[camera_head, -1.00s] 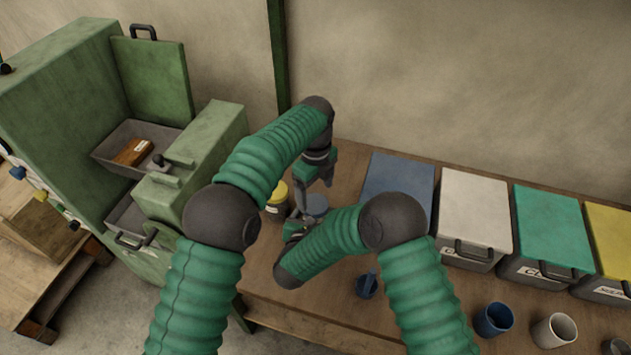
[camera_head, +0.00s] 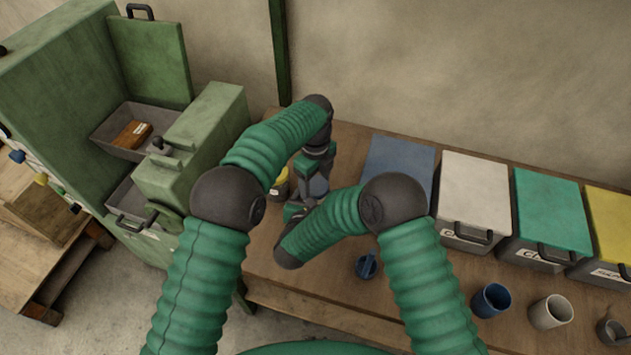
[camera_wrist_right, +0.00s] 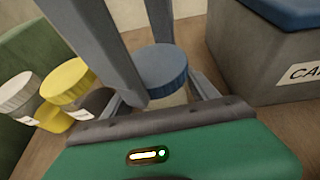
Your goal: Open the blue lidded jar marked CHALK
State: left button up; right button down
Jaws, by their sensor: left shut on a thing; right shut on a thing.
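The blue-lidded jar (camera_wrist_right: 165,68) stands upright on the bench in the right wrist view. Its blue lid also shows partly in the head view (camera_head: 318,188), between my two grippers. No CHALK marking can be read on it from here. My left gripper (camera_head: 314,179) comes down from above and is shut on the lid, with its grey fingers around the lid in the wrist view. My right gripper (camera_wrist_right: 163,97) is low and shut on the jar's body, with a finger on either side. Much of the body is hidden by the fingers.
A yellow-lidded jar (camera_wrist_right: 68,83) and a white-lidded jar (camera_wrist_right: 17,93) stand close to the left. A blue-lidded bin (camera_head: 400,165) stands to the right, with white (camera_head: 475,195), green and yellow ones beyond. A blue object (camera_head: 366,266) and cups (camera_head: 491,300) are nearer the front.

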pick_arm(q)
jog(key=shift+c, duration=0.7)
jog(key=n, duration=0.4)
jog(key=shift+w, duration=0.1)
jog(key=n, duration=0.6)
jog(key=shift+r, duration=0.1)
jog(key=o, duration=1.6)
jog(key=shift+c, duration=0.2)
